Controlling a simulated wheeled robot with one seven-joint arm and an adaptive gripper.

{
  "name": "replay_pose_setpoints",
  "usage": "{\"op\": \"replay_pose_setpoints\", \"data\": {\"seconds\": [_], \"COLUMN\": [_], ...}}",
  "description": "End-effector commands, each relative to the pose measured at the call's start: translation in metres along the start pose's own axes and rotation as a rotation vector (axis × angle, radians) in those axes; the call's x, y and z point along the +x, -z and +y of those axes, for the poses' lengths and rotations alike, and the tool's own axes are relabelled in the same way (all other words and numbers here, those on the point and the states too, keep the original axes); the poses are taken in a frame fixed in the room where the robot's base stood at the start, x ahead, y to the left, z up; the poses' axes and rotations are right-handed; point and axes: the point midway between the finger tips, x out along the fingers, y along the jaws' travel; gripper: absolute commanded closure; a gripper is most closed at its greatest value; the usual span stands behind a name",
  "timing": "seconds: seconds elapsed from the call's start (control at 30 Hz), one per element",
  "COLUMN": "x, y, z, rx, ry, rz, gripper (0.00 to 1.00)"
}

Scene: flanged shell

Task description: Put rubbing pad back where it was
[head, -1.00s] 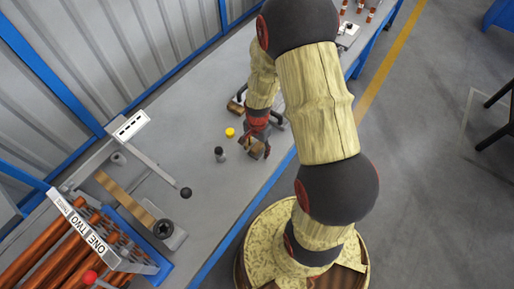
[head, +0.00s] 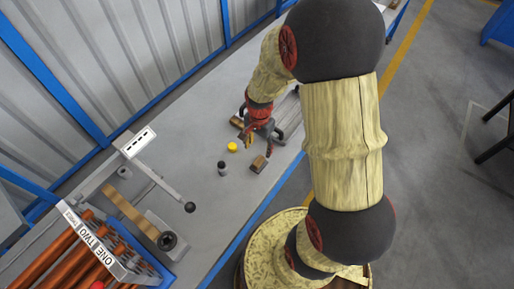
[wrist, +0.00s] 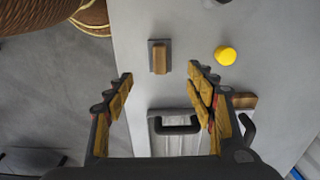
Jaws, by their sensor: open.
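The rubbing pad (head: 259,163), a brown wooden block on a thin grey base, lies on the grey bench near its front edge. In the wrist view the pad (wrist: 160,57) is ahead of the fingertips, with bare bench around it. My gripper (head: 258,140) is over the bench on the far side of the pad, apart from it. In the wrist view my gripper (wrist: 160,75) has its two yellow-padded fingers wide apart, with nothing held between them.
A yellow round piece (head: 232,147) and a small dark cylinder (head: 222,168) stand left of the pad. Another wooden block (wrist: 243,100) and a grey plate with black handles (wrist: 176,135) are near my fingers. A lever device (head: 165,240) and copper-coloured tubes (head: 50,255) are further left.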

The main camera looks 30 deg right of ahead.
Motion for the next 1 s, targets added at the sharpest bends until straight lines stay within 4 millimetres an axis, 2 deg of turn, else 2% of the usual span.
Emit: {"op": "replay_pose_setpoints", "data": {"seconds": [0.07, 0.17, 0.3, 0.5, 0.6, 0.7, 0.8, 1.0], "x": [-0.019, -0.057, -0.130, -0.219, -0.251, -0.273, -0.286, -0.294], "y": [-0.002, -0.012, -0.040, -0.090, -0.114, -0.133, -0.146, -0.155], "z": [-0.005, -0.012, -0.014, 0.008, 0.027, 0.044, 0.059, 0.070], "rx": [-0.041, -0.153, -0.385, -0.732, -0.892, -1.024, -1.117, -1.190], "ry": [0.020, 0.057, 0.124, 0.209, 0.242, 0.266, 0.281, 0.289], "rz": [0.016, 0.048, 0.118, 0.238, 0.301, 0.357, 0.398, 0.429], "gripper": [0.45, 0.45, 0.45, 0.45, 0.45, 0.45, 0.45, 0.45]}}
